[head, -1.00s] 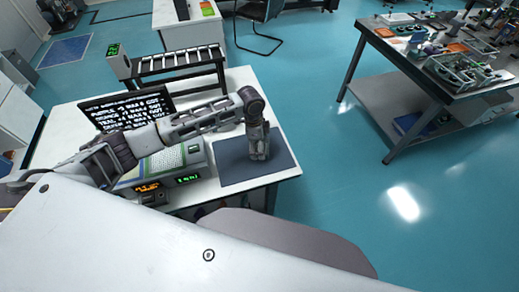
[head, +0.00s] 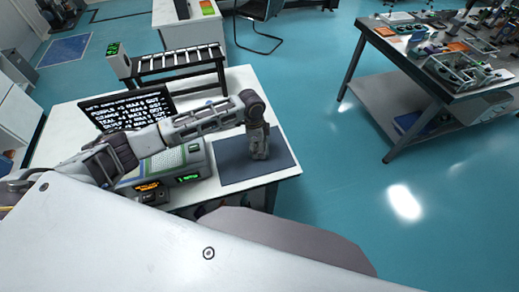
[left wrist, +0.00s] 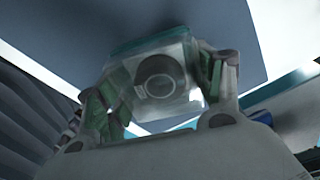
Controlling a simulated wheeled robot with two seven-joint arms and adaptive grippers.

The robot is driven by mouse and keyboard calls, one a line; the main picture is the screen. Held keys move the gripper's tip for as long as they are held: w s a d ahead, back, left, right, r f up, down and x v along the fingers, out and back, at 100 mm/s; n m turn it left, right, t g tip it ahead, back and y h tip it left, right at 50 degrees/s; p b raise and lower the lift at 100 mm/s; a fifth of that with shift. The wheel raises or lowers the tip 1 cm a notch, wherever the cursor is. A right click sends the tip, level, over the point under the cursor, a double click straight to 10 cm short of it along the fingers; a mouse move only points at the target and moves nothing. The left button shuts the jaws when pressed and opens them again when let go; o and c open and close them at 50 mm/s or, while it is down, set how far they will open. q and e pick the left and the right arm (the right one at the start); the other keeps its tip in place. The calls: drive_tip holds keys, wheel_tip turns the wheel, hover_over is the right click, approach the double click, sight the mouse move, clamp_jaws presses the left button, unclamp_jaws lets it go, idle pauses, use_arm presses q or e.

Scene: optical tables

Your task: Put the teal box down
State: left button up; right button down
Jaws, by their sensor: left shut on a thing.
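My left gripper (head: 259,152) points down over the dark mat (head: 228,172) at the right end of the white table. In the left wrist view my left gripper (left wrist: 158,84) is shut on the teal box (left wrist: 150,46). The box shows a teal edge and a pale, blurred face with a dark round part, between the two fingers. In the head view the gripper hides the box. I cannot tell whether the box touches the mat. My right gripper is not in view.
A device with a light green panel (head: 168,161) and lit displays stands left of the mat. A black text screen (head: 128,109) and a slotted rack (head: 178,64) stand behind. Bare mat surrounds the gripper. Another table (head: 440,85) with equipment is at the right.

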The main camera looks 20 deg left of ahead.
use_arm(q)
drive_tip(key=shift+c, duration=1)
drive_tip(key=shift+r, duration=0.1)
drive_tip(key=shift+r+b, duration=0.55)
drive_tip(key=shift+r, duration=4.4)
